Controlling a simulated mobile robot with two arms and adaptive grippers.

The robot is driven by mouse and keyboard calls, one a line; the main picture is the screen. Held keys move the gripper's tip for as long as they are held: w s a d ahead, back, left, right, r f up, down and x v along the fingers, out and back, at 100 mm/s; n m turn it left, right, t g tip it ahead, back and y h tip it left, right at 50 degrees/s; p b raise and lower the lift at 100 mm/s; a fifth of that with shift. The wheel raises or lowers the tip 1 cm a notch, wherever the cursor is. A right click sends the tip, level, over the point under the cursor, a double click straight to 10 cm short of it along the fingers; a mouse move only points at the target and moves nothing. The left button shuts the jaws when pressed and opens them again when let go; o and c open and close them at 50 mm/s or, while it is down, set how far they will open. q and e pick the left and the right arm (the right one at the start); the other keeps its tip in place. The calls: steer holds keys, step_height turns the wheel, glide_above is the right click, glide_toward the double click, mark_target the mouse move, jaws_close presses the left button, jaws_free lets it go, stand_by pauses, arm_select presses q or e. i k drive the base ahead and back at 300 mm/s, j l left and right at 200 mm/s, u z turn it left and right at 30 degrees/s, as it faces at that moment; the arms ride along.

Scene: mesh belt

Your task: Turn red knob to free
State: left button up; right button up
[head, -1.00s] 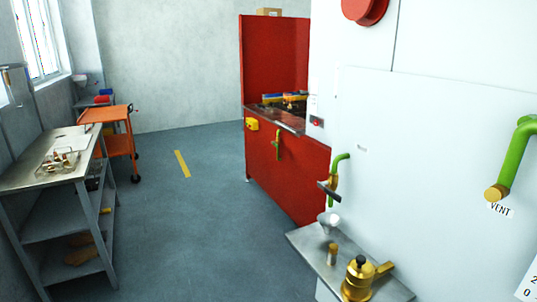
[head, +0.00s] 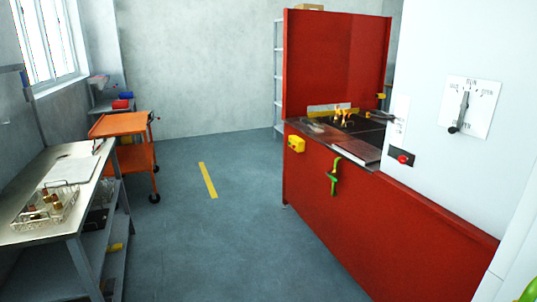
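A small red round knob (head: 404,159) sits on a dark plate on the white panel, right of the red cabinet's worktop. It is too small to read its setting. A larger red round part seen earlier on the white wall is out of view now. Neither of my grippers is in view.
The red cabinet (head: 340,225) has a green-and-yellow handle (head: 334,176) and a yellow box (head: 296,144). A dial plate (head: 471,106) is on the white wall. A steel bench (head: 50,218) and an orange cart (head: 120,125) stand left. The floor between is clear.

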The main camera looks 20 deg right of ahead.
mark_target(402, 159)
steer(key=i+z, duration=0.25)
steer(key=i, duration=0.2)
steer(key=i+j+z, duration=0.3)
steer(key=i, duration=0.15)
steer(key=i+j+z, duration=0.25)
steer(key=i, duration=0.15)
steer(key=i+j+z, duration=0.3)
steer(key=i, duration=0.15)
steer(key=l, duration=0.1)
